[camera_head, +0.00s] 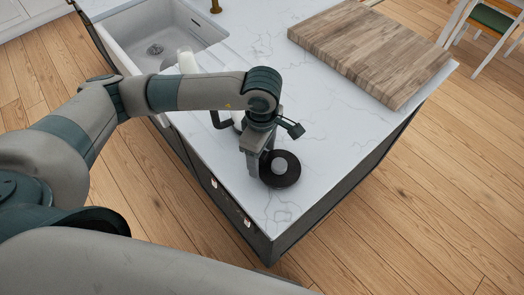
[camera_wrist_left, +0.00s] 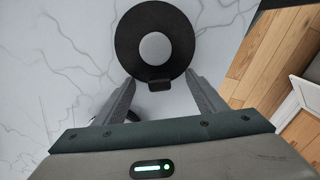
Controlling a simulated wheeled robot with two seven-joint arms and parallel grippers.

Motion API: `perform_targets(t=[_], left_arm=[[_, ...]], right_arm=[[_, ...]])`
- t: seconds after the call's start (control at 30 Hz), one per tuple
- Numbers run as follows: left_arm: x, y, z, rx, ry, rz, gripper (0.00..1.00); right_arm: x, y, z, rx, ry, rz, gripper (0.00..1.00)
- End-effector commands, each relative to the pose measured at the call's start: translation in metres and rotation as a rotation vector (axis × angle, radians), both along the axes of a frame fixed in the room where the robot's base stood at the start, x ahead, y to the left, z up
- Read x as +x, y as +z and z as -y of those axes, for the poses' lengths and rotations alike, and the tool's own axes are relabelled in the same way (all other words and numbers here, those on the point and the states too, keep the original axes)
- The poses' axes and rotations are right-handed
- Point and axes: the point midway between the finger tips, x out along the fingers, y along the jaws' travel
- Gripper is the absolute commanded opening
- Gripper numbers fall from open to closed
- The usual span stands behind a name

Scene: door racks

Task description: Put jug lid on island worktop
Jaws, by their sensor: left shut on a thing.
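The jug lid (camera_head: 280,178) is a black disc with a grey round centre, near the front corner of the white marbled island worktop (camera_head: 340,135). In the left wrist view, the lid (camera_wrist_left: 128,42) shows face-on, with a small black tab at its near edge between the finger ends. My left gripper (camera_head: 260,172) points down and is shut on the lid at its near side. The lid is over the worktop; I cannot tell whether it touches the surface. My right gripper is not in view.
A white and black jug-like item (camera_head: 221,121) stands behind my left arm, partly hidden. A sink (camera_head: 150,45) lies at the back left, and a wooden board (camera_head: 370,50) at the back right. Worktop between board and lid is clear. The worktop edge is close to the lid.

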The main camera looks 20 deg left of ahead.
Motion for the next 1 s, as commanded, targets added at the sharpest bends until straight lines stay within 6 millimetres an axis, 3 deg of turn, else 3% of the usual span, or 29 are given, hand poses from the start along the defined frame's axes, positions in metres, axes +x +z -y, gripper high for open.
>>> perform_targets(t=[0.37,0.4,0.47,1.0], left_arm=[[0.0000,-0.0040,0.0001,0.000,-0.001,0.000,0.42],[-0.0001,-0.0027,0.0000,0.000,-0.001,0.000,0.72],[-0.0002,-0.0024,0.0000,0.000,0.000,0.000,0.84],[0.0005,0.0038,0.0005,-0.001,-0.001,0.001,0.84]], right_arm=[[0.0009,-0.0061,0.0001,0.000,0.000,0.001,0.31],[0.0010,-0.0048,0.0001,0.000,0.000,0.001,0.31],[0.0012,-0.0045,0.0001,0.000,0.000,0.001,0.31],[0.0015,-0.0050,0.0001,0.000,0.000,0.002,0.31]])
